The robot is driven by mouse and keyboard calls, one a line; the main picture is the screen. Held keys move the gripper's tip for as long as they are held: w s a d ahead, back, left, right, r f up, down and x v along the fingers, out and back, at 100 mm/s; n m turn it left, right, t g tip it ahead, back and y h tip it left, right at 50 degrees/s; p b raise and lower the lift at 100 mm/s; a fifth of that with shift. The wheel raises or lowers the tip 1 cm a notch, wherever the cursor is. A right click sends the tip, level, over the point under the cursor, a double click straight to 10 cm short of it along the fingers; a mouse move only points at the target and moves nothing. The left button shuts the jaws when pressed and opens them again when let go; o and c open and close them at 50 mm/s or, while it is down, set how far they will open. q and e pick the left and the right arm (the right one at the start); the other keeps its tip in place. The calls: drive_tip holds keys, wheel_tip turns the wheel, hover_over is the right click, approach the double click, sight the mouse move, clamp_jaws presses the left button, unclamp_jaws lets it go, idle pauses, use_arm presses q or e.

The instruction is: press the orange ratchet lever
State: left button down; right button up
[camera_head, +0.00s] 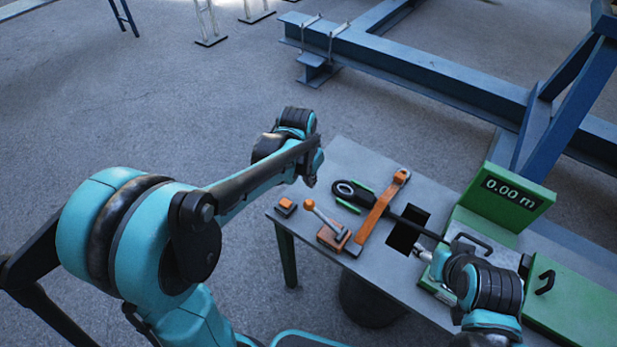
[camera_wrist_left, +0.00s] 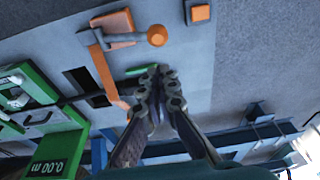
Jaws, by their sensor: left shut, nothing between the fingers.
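On the grey table, a long orange bar (camera_head: 376,208) slants beside a lever with an orange ball knob (camera_head: 309,204) on an orange base (camera_head: 331,240). I cannot tell for certain which is the ratchet lever. In the left wrist view the bar (camera_wrist_left: 104,72) and the knob (camera_wrist_left: 157,36) both show, apart from my gripper. My left gripper (camera_head: 312,182) is above the table's far left edge; in its wrist view its fingers (camera_wrist_left: 158,76) are together and empty. My right gripper (camera_head: 425,254) is beside the green unit, its fingers mostly hidden.
An orange button block (camera_head: 286,206) sits at the table's left edge. A green display (camera_head: 510,196) reads 0.00 m. Blue beams stand behind.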

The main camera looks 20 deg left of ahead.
sight(309, 202)
use_arm(q)
drive_tip(key=x, duration=0.2)
drive_tip(key=b+x, duration=0.1)
drive_tip(key=x, duration=0.1)
drive_tip(key=s+b+x, duration=0.1)
drive_tip(key=x, duration=0.1)
drive_tip(key=shift+w+a+f, duration=0.15)
drive_tip(key=shift+f, duration=0.25)
drive_tip(key=shift+s+f, duration=0.2)
drive_tip(key=shift+f, duration=0.5)
use_arm(e)
drive_tip(key=shift+f, duration=1.4)
use_arm(q)
drive_tip(key=shift+a, duration=0.1)
drive_tip(key=w+a+f+g+h+b, duration=0.1)
drive_tip(key=a+f+h+b, duration=0.2)
drive_tip(key=f+b, duration=0.2)
drive_tip(key=shift+a+f+b, duration=0.15)
drive_tip(key=shift+f+b, duration=0.15)
drive_tip(key=shift+f, duration=0.3)
use_arm(e)
wheel_tip(309, 202, down, 5)
drive_tip(key=shift+s+f, duration=0.1)
drive_tip(key=shift+f, duration=0.05)
